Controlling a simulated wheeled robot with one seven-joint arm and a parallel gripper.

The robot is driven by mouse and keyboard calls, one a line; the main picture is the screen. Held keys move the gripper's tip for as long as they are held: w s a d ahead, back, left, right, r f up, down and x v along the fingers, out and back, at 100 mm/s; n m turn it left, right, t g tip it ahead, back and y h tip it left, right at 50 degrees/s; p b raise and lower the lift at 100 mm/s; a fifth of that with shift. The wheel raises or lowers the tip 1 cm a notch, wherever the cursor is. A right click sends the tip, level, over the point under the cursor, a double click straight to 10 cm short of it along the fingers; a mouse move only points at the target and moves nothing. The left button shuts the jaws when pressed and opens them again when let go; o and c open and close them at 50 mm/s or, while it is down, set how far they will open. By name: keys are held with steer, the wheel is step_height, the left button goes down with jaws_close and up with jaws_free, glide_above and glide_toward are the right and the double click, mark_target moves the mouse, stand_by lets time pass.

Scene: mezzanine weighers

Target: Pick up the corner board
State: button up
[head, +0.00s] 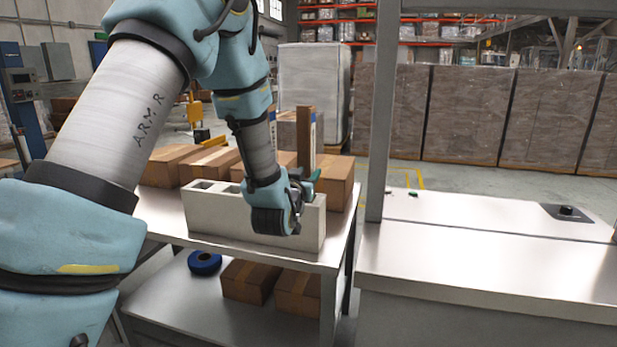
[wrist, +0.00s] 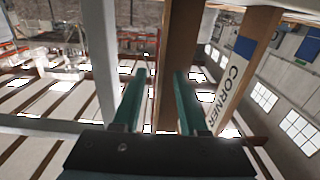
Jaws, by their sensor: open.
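The corner board (head: 305,135) is a tall brown upright piece with a blue and white strip at its right side, behind the concrete block in the head view. In the wrist view a brown upright length (wrist: 178,60) runs behind and between my fingers, and a brown face with a white label reading "CORNER" (wrist: 232,80) stands to the right. I cannot tell whether these two are joined. My gripper (head: 308,180) is open, with its teal fingers (wrist: 161,76) apart close to the brown length; contact is not clear. The board's lower end is hidden.
A pale hollow concrete block (head: 222,212) stands on the metal table (head: 180,230), with cartons (head: 165,165) behind it. Below are a blue roll (head: 205,262) and more cartons (head: 247,281).

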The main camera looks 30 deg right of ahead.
mark_target(311, 170)
steer(key=shift+p+x, duration=0.35)
steer(key=shift+x, duration=1.2)
steer(key=shift+c, duration=0.2)
jaws_close()
